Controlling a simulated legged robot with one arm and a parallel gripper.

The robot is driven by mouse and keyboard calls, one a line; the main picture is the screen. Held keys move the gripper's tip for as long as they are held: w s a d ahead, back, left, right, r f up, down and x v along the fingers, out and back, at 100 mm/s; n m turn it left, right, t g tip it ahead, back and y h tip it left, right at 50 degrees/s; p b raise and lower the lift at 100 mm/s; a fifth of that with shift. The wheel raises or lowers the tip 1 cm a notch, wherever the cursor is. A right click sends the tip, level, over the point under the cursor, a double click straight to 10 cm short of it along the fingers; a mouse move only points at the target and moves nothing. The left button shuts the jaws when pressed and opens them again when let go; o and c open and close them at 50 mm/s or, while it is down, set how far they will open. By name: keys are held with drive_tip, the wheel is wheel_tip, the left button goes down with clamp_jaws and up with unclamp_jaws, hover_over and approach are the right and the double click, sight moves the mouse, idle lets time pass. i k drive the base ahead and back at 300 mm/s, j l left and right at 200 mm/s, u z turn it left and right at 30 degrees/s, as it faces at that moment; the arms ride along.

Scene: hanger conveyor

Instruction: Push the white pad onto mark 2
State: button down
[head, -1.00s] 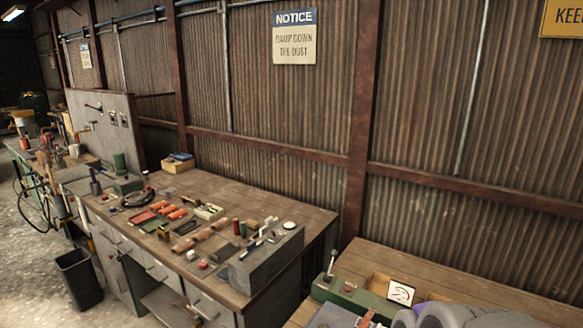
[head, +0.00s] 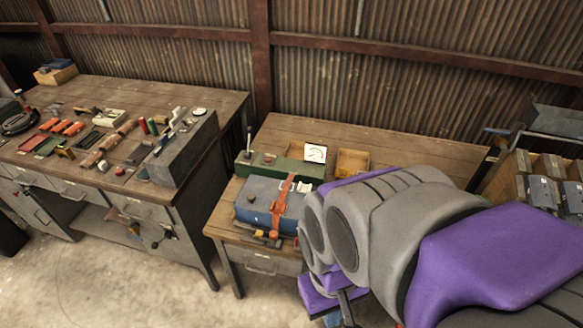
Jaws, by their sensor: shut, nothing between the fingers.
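I cannot make out the white pad or mark 2 in the head view. My own grey and purple arm fills the lower right and covers part of the scene there. The fingers of my gripper cannot be made out.
A small wooden bench (head: 405,140) holds a green box (head: 275,167) with a lever, a white-faced gauge (head: 315,153), a wooden tray (head: 352,161) and a blue case (head: 250,208). A tool-covered workbench (head: 75,92) stands left. Concrete floor (head: 110,275) is clear in front.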

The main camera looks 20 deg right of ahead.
sight(301, 188)
drive_tip(key=i+l+z, duration=0.1)
drive_tip(key=z, duration=0.25)
drive_tip(key=i+z, duration=0.1)
drive_tip(key=z, duration=0.25)
drive_tip(key=i+z, duration=0.15)
drive_tip(key=z, duration=0.2)
